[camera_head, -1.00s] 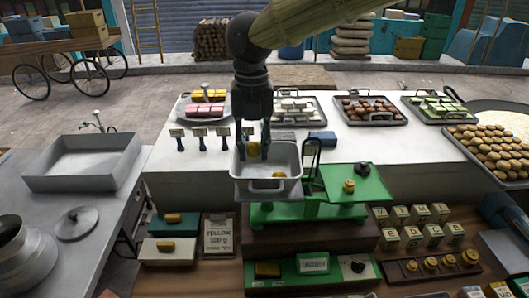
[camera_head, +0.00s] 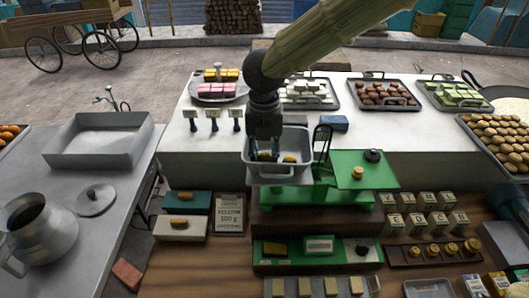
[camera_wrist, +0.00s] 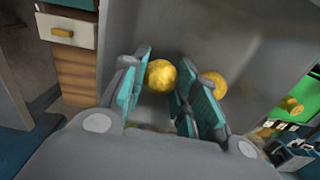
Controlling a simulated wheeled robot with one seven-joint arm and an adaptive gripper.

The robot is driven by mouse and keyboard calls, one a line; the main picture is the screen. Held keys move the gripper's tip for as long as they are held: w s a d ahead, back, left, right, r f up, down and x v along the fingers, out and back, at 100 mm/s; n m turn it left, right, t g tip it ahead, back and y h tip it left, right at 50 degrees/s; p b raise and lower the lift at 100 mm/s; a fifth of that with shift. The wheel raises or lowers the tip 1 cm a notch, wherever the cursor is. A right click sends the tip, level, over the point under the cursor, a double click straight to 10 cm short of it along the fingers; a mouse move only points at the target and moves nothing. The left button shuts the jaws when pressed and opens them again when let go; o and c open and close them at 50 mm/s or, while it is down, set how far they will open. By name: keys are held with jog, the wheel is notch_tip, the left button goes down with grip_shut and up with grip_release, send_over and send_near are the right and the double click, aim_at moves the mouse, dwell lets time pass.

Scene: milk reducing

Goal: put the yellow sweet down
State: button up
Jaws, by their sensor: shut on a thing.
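My gripper (camera_head: 268,157) points down inside the grey pan (camera_head: 278,170) on the left side of the green balance scale (camera_head: 300,196). It is shut on a round yellow sweet (camera_wrist: 161,75), which shows between the teal finger pads in the wrist view. The head view shows little of this sweet behind the fingers. A second yellow sweet (camera_head: 290,159) lies in the pan just right of my gripper; it also shows beyond the right finger in the wrist view (camera_wrist: 213,84). I cannot tell whether the held sweet touches the pan floor.
The green right plate (camera_head: 382,184) of the scale holds a brass weight (camera_head: 358,173) and a dark knob. A card reading yellow 100 g (camera_head: 230,212) stands left of the scale. Trays of sweets line the white counter behind. The pan walls surround my fingers closely.

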aim_at(264, 153)
jog(key=shift+w+f, duration=0.2)
jog(key=shift+f, duration=0.2)
jog(key=shift+s+r, duration=0.1)
jog(key=shift+s, duration=0.05)
jog(key=shift+f, duration=0.2)
jog(key=o, duration=0.6)
jog(key=shift+r, duration=0.1)
jog(key=shift+r+b, duration=0.3)
jog(key=shift+r, duration=0.25)
notch_tip(264, 153, up, 11)
jog(key=b, duration=0.3)
dwell(1.7)
